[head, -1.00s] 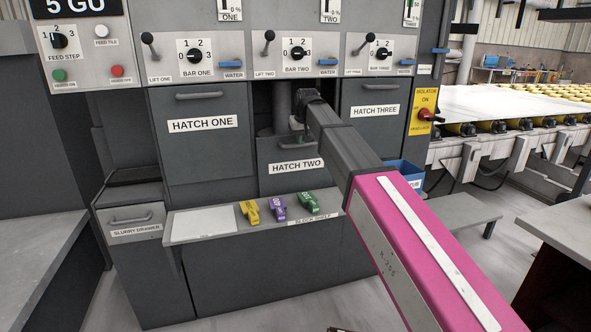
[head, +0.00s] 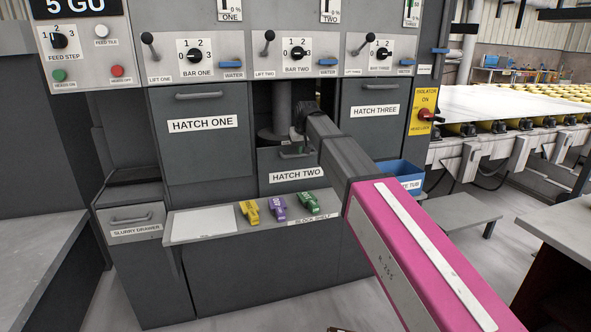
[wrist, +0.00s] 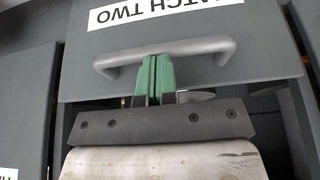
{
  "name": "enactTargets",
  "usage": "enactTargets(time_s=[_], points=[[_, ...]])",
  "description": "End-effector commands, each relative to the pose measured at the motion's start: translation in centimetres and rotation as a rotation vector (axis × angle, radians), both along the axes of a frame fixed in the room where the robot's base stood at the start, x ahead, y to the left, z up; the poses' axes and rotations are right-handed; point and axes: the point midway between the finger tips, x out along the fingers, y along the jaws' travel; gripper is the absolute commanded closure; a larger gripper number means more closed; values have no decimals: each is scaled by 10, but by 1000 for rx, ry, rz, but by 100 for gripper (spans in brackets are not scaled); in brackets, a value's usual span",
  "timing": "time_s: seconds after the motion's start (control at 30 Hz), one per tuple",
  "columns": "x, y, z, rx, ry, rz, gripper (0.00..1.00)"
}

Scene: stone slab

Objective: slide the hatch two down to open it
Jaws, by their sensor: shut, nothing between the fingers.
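The hatch two panel (head: 268,164) is dark grey with a white label. It sits low in its bay, and a dark opening (head: 264,100) shows above it. In the wrist view the hatch two panel (wrist: 75,75) appears upside down, with its grey bar handle (wrist: 205,47) across it. My gripper (head: 291,154) is at the handle, partly hidden by my arm. In the wrist view my gripper (wrist: 153,76) has its green fingertips together, overlapping the middle of the handle; whether they touch it is unclear. Nothing shows between them.
Hatch one (head: 203,160) and hatch three (head: 370,122) stand higher on either side. Below is a block shelf (head: 205,224) with yellow, purple and green pieces. A blue tub (head: 398,170) is to the right, and levers and knobs line the panel above.

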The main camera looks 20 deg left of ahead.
Motion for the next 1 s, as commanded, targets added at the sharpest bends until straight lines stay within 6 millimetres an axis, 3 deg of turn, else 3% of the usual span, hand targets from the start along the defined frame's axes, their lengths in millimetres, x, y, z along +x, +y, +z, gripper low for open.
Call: enactTargets(time_s=[1.0], points=[[0,0,-44,0,0,0,100]])
